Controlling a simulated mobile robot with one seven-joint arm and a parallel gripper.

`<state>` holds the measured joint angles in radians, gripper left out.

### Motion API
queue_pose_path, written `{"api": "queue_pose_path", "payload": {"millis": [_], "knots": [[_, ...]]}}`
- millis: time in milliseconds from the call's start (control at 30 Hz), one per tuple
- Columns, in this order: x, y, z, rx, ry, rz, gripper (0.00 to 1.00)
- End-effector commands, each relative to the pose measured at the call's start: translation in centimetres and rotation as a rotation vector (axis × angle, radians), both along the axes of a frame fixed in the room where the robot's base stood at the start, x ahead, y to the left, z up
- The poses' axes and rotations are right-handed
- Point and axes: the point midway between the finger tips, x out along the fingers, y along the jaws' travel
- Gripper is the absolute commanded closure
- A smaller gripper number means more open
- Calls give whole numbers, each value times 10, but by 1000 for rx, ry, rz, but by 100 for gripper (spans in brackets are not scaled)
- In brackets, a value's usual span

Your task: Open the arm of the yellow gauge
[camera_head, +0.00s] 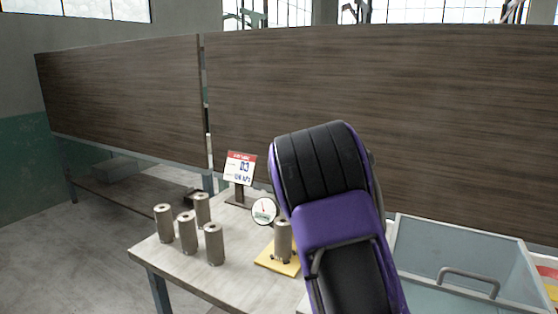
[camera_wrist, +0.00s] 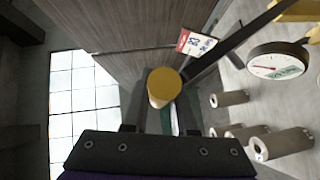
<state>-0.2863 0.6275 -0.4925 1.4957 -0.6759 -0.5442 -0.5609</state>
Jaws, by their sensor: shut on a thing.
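The yellow gauge has a flat yellow base (camera_head: 265,261) on the table, with a round white dial (camera_head: 263,211) above it. A grey-brown cylinder (camera_head: 283,243) stands on the base, partly hidden by my purple and black arm. In the wrist view the dial (camera_wrist: 278,63) is at the right, and a dark bar (camera_wrist: 235,44), which looks like the gauge's arm, runs down left to a yellow round knob (camera_wrist: 163,86). My gripper (camera_wrist: 161,112) is shut on the yellow knob. In the head view my arm hides the gripper and the knob.
Several grey-brown cylinders (camera_head: 187,232) stand on the left of the table (camera_head: 195,275). A sign (camera_head: 240,168) stands behind the dial. A grey bin with a handle (camera_head: 440,243) is at the right. Brown panels (camera_head: 400,110) close off the back.

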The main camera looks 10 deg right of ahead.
Motion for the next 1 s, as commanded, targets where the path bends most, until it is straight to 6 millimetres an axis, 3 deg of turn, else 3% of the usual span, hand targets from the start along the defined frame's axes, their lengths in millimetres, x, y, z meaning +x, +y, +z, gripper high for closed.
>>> {"api": "queue_pose_path", "payload": {"millis": [33, 800, 833, 967, 1000], "knots": [[1, -16, -11, -11, 24, -26, 100], [10, -23, -8, -16, 28, -27, 100], [9, -23, -8, -17, 28, -27, 70], [9, -23, -8, -16, 28, -27, 46], [10, -23, -8, -16, 27, -28, 45]]}}
